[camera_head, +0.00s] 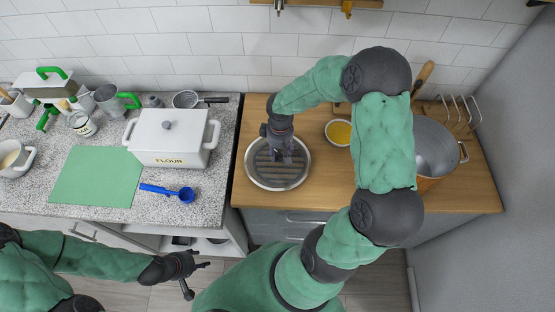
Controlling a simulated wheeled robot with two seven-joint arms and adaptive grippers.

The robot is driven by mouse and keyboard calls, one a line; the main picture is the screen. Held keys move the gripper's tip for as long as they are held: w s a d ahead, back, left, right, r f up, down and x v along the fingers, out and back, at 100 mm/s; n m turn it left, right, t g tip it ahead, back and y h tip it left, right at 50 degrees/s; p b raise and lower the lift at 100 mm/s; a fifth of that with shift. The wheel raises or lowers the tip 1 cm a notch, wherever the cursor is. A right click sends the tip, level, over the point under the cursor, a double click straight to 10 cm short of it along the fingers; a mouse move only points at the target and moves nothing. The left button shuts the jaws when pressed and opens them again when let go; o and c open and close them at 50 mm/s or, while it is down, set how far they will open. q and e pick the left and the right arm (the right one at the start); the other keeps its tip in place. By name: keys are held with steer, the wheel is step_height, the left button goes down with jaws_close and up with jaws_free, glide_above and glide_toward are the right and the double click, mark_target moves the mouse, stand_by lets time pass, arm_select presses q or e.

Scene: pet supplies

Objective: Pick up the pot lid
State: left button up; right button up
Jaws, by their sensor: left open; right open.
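The pot lid (262,178) looks like a round disc with a shiny metal rim and a striped middle. It lies flat on the wooden counter, near the counter's left edge. My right gripper (282,157) is open and points down over the middle of the lid, hiding its centre and any knob there. I cannot tell whether the fingers touch it. My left gripper (196,274) is open and empty, low in front of the counters, away from the lid.
A bowl of yellow contents (339,132) stands right of the lid, close to my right arm. A wire rack (462,112) is at the back right. On the stone counter are a white flour box (170,143), a green mat (97,177) and a blue scoop (168,191).

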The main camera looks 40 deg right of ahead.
jaws_close()
stand_by(0.3)
